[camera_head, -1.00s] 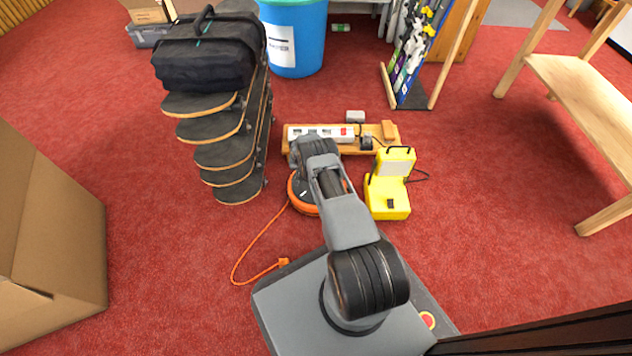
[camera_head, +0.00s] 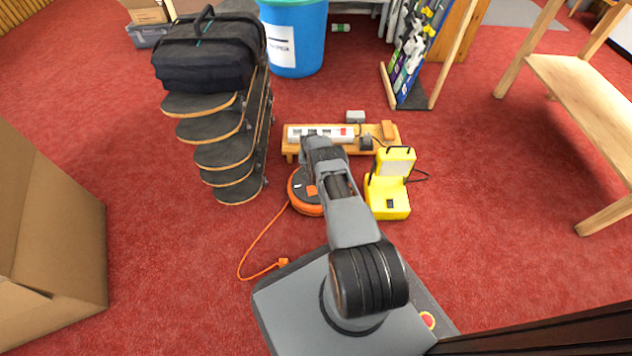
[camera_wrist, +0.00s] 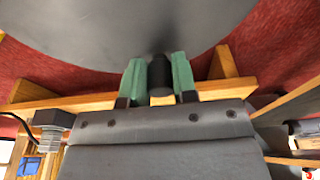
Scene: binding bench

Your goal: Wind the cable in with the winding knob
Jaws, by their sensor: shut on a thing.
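The cable reel (camera_head: 299,195) is an orange-rimmed drum with a dark face, on the red carpet in the head view. My arm covers its right part. Its orange cable (camera_head: 258,243) runs out in a curve to an orange plug (camera_head: 283,263) on the carpet beside my base. In the wrist view the reel's grey face (camera_wrist: 110,30) fills the top. My gripper (camera_wrist: 159,80) has its green fingers shut on the black winding knob (camera_wrist: 160,84), one on each side. In the head view my arm hides the knob and the fingers.
A low wooden stand (camera_head: 385,140) with a white power strip (camera_head: 318,134) is just behind the reel. A yellow work lamp (camera_head: 388,195) stands close on the right. Stacked skateboards (camera_head: 225,155) stand to the left.

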